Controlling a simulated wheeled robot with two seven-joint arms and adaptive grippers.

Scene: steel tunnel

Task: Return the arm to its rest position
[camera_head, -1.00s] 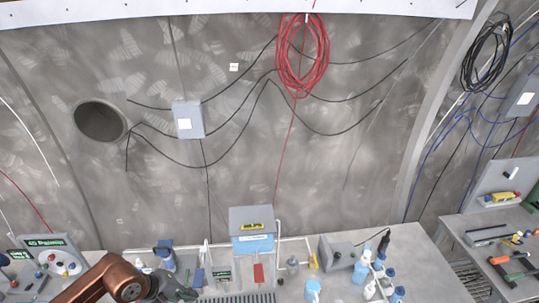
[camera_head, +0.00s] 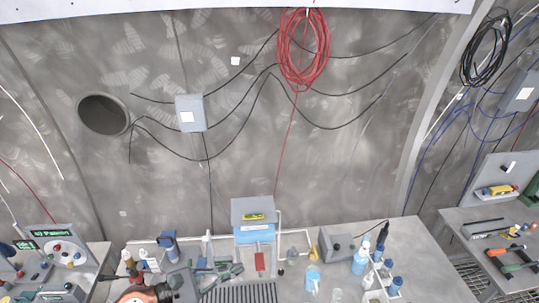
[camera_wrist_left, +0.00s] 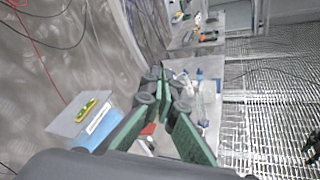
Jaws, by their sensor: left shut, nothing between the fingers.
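My left gripper (camera_head: 232,269) is low in the head view, over the near part of the middle bench (camera_head: 420,262). Its dark green fingers point right, and my copper-coloured arm comes in at the bottom edge. In the left wrist view the gripper (camera_wrist_left: 158,84) is shut with nothing between its fingers. It appears just in front of the grey-and-blue box (camera_head: 254,234), which also shows in the left wrist view (camera_wrist_left: 98,125). A red item (camera_head: 260,262) is right of the fingers. My right gripper is out of view.
A bottle rack (camera_head: 378,284) and a blue-capped bottle (camera_head: 361,257) stand to the right. A grey device (camera_head: 335,245) sits behind them. A side bench (camera_head: 462,216) holds tools at far right; a panel (camera_head: 62,247) stands at left. The air above the benches is clear.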

